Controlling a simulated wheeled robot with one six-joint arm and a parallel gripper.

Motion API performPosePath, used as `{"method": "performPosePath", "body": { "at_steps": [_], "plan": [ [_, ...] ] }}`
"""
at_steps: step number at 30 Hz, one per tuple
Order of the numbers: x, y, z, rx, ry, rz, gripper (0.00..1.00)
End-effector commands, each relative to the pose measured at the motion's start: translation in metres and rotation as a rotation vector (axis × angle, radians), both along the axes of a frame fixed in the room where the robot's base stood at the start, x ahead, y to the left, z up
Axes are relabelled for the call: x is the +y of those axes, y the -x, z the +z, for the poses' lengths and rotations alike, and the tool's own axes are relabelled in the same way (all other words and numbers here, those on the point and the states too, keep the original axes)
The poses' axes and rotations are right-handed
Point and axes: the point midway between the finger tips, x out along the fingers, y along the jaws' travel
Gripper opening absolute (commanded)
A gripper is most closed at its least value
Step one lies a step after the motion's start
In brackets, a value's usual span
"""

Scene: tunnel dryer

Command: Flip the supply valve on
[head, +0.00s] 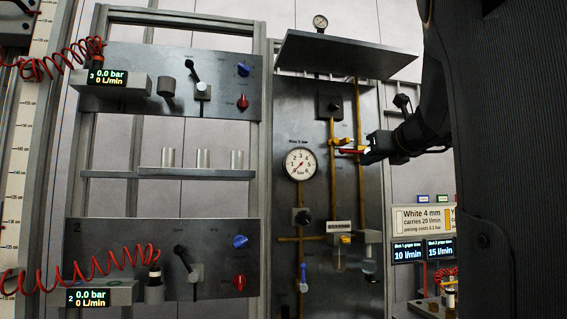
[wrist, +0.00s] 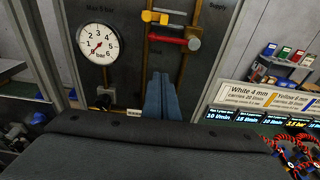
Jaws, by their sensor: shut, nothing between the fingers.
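The supply valve's red lever (head: 350,151) lies roughly crosswise to the vertical brass pipe on the grey panel. It also shows in the wrist view (wrist: 172,39), near a small "Supply" label at the upper right. A yellow fitting (wrist: 154,17) sits just above it. My gripper (head: 372,153) is at the right end of the lever in the head view. In the wrist view its blue-grey fingers (wrist: 166,78) are together and empty, below the red lever. Whether the fingertips touch the lever cannot be told.
A round pressure gauge (head: 300,164), its needle pointing lower left, is left of the lever. A dark knob (head: 302,216) and a blue lever (head: 304,277) sit lower. Hose signs and displays (head: 408,252) stand at the right. A shelf (head: 345,52) juts out above.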

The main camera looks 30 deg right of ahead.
Motion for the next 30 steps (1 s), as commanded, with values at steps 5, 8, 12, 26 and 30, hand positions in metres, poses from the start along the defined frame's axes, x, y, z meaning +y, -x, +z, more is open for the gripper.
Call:
{"method": "performPosePath", "body": {
  "at_steps": [5,8,12,26,30],
  "plan": [
    [0.000,-0.001,-0.001,0.002,0.001,0.001,0.00],
    [0.000,-0.003,-0.002,0.004,0.002,0.002,0.00],
    [-0.003,-0.017,-0.005,0.006,0.000,0.005,0.00],
    [-0.022,-0.101,-0.016,0.006,0.001,0.005,0.00],
    [-0.021,-0.093,0.010,0.003,0.005,0.002,0.00]
  ]
}}
